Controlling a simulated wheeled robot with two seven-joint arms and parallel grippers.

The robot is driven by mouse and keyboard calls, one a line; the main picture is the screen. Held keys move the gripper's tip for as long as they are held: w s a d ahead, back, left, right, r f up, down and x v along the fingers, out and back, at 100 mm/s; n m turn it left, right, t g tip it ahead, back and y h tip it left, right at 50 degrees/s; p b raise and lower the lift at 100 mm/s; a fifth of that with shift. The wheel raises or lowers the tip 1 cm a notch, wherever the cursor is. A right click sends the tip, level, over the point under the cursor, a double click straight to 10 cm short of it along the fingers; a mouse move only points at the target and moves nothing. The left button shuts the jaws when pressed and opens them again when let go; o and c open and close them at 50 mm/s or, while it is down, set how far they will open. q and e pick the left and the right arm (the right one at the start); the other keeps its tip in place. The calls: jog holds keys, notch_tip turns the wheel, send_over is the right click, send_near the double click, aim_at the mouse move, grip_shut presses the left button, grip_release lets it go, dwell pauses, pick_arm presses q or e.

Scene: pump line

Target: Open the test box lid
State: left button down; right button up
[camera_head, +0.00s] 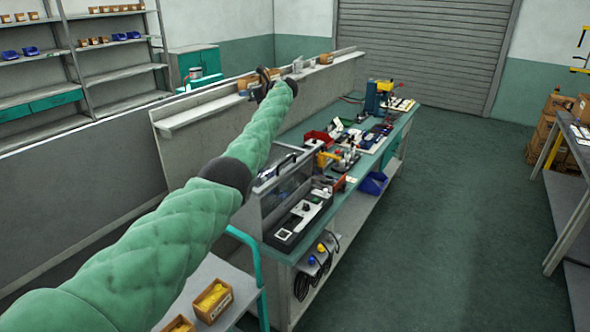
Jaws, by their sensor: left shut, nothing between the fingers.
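The test box has a long black base (300,217) with parts in it, on the near end of the green workbench. A grey, partly see-through lid (285,190) with a dark handle (278,167) appears to stand raised along the base's left side. My arm hides part of its left side. My left arm in its green padded sleeve reaches across from the lower left. My left gripper (263,84) is shut and empty, beyond and above the lid near the bench's back wall, apart from the handle. My right gripper is not in view.
The workbench (395,140) holds a red bin (318,136), a blue and yellow machine (376,97) and small parts. A grey partition with a ledge (205,112) runs behind it. Open floor (450,220) lies to the right, before another table (572,180).

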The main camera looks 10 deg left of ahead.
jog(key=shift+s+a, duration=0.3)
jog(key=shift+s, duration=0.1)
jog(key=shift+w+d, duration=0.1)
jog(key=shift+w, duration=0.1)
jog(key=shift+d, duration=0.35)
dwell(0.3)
